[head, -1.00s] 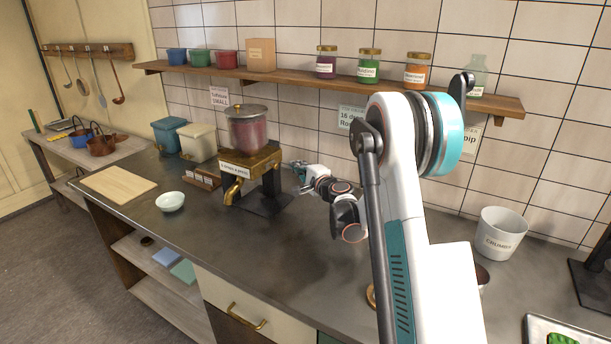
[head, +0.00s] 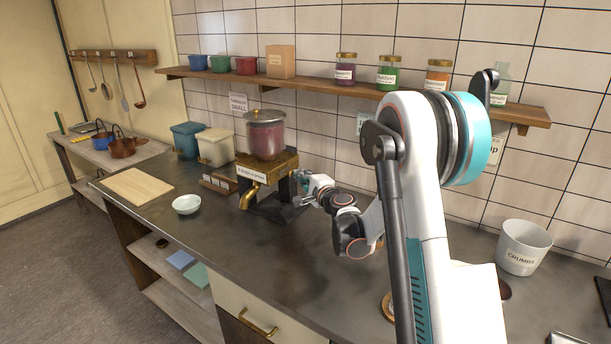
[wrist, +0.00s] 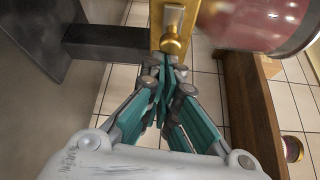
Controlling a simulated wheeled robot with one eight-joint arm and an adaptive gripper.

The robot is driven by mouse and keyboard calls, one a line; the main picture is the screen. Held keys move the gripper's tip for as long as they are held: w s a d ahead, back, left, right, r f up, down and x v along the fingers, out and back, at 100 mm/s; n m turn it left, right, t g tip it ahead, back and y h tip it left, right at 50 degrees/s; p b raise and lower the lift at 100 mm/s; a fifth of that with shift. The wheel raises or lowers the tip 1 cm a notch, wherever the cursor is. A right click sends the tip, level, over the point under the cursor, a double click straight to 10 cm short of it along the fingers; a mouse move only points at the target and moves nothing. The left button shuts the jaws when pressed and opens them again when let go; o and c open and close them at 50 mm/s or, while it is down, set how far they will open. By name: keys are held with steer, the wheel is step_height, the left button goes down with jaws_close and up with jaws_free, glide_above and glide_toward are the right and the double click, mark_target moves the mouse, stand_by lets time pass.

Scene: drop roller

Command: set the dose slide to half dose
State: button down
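The dispenser has a brass body (head: 268,166) with a spout (head: 250,197) and a clear lidded jar (head: 264,136) of reddish contents. It stands on a dark base on the counter. In the wrist view a brass plate with a round knob (wrist: 172,42) projects toward me, below the jar (wrist: 258,20); it appears to be the dose slide. Its setting marks are not visible. My gripper (wrist: 166,66) has its teal fingers drawn together, tips at or just short of the knob; contact is unclear. In the head view my gripper (head: 298,182) is at the dispenser's right side.
A small card rack (head: 218,183), a white bowl (head: 186,205) and a cutting board (head: 137,187) lie left of the dispenser. Blue (head: 188,138) and cream (head: 215,147) bins stand behind. A shelf (head: 330,86) with jars runs above. A crumbs bucket (head: 523,247) stands right.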

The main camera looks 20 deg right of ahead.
steer(key=shift+s+a, duration=0.45)
steer(key=shift+a, duration=0.2)
steer(key=shift+s+a, duration=0.4)
steer(key=shift+a, duration=0.2)
steer(key=s, duration=1.2)
steer(key=shift+d+r, duration=0.3)
steer(key=shift+d, duration=0.1)
